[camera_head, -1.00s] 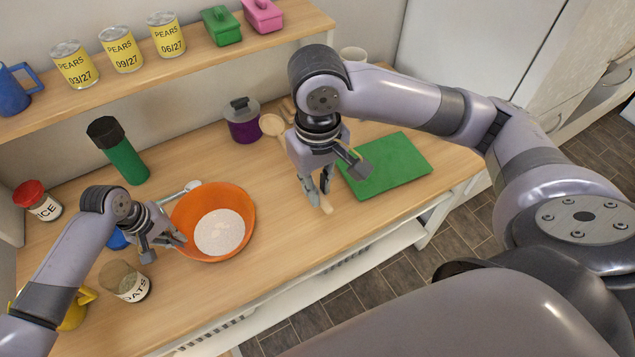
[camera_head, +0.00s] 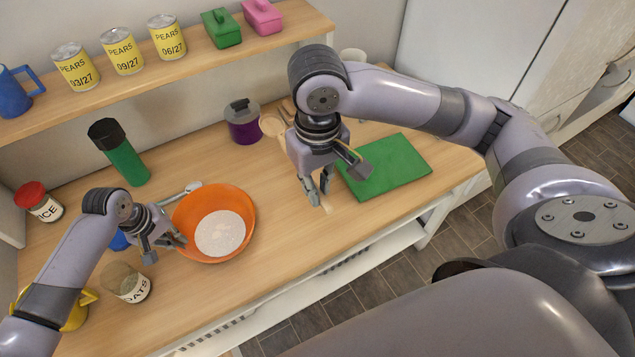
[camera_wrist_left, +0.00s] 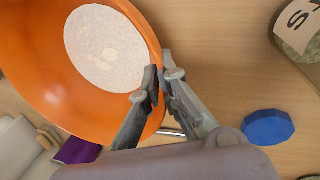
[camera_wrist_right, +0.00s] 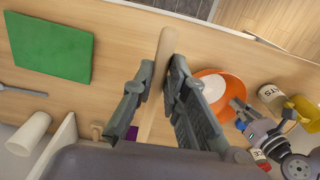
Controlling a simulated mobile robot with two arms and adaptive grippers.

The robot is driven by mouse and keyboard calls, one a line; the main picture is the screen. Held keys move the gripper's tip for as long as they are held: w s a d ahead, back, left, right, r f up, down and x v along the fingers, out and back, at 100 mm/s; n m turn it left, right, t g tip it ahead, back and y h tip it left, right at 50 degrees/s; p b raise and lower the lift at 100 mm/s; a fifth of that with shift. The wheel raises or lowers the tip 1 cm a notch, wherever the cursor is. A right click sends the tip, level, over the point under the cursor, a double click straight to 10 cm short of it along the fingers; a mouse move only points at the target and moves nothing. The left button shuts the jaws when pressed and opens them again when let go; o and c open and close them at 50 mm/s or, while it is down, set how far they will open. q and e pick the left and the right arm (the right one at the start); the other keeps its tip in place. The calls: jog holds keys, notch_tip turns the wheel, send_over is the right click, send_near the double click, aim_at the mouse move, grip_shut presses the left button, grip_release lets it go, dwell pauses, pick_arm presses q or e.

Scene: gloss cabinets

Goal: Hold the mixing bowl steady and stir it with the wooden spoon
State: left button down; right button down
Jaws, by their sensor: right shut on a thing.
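The orange mixing bowl (camera_head: 245,205) stands upright on the counter with a pale, powdery content inside; it also shows in the left wrist view (camera_wrist_left: 40,75). My left gripper (camera_head: 180,241) is at the bowl's left rim. In the left wrist view its fingers (camera_wrist_left: 162,80) are close together with the rim between them, one inside and one outside. My right gripper (camera_head: 321,197) is shut on the handle of the wooden spoon (camera_head: 271,125), to the right of the bowl. The spoon's round head points to the back; its handle end shows between the fingers in the right wrist view (camera_wrist_right: 167,42).
A green board (camera_head: 390,166) lies right of my right gripper. A purple pot (camera_head: 242,128) stands behind. An oats jar (camera_head: 128,283), a blue lid (camera_head: 118,240) and a green bottle (camera_head: 122,158) are near my left arm. Counter between bowl and right gripper is clear.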

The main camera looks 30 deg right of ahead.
pick_arm(q)
jog(key=shift+s+f+p, duration=0.3)
jog(key=shift+f, duration=0.05)
pick_arm(e)
jog(key=shift+r, duration=0.3)
pick_arm(q)
jog(key=c, duration=1.7)
grip_release()
jog(key=shift+w+r, duration=0.15)
jog(key=shift+w, duration=0.05)
pick_arm(e)
jog(key=shift+d, duration=0.1)
pick_arm(q)
jog(key=v, duration=1.2)
jog(key=shift+r, duration=0.1)
jog(key=shift+c, duration=0.6)
